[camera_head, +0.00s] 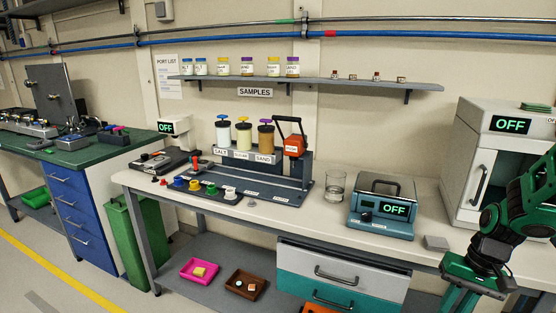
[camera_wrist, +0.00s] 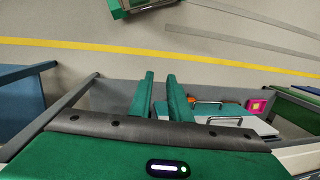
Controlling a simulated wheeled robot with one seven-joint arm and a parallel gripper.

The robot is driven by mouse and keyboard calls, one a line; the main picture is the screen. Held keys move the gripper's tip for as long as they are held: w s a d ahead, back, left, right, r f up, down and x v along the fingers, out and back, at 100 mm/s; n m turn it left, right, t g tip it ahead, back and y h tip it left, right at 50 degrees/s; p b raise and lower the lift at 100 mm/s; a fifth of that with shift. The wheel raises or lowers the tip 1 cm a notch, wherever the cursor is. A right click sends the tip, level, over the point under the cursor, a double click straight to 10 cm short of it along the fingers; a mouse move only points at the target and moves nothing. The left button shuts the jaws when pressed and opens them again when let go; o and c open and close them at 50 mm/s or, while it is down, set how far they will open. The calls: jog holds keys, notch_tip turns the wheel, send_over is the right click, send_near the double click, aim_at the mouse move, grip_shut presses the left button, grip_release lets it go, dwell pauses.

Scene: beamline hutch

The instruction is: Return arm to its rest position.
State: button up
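My green and black arm comes in at the right edge of the head view, bent, with my gripper (camera_head: 460,297) pointing down in front of the bench edge at the lower right. In the wrist view my gripper (camera_wrist: 160,75) shows two green fingers with a gap between them. Nothing is held in that gap. The gripper is open and empty. The lowest part of the gripper is cut off in the head view.
The pale bench (camera_head: 310,212) holds a blue-grey device reading OFF (camera_head: 381,205), a glass beaker (camera_head: 335,187) and a grey block (camera_head: 436,243). A white cabinet (camera_head: 480,160) stands behind my arm. Drawers (camera_head: 345,277) are under the bench. Open floor (camera_wrist: 60,25) lies before it.

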jog(key=s+r+m+h, duration=0.1)
jog(key=s+r+h, duration=0.1)
jog(key=s+r, duration=1)
jog(key=s, duration=0.3)
jog(key=shift+s+d+r+m, duration=0.2)
jog(key=shift+d+m, duration=0.1)
jog(key=shift+d, duration=0.1)
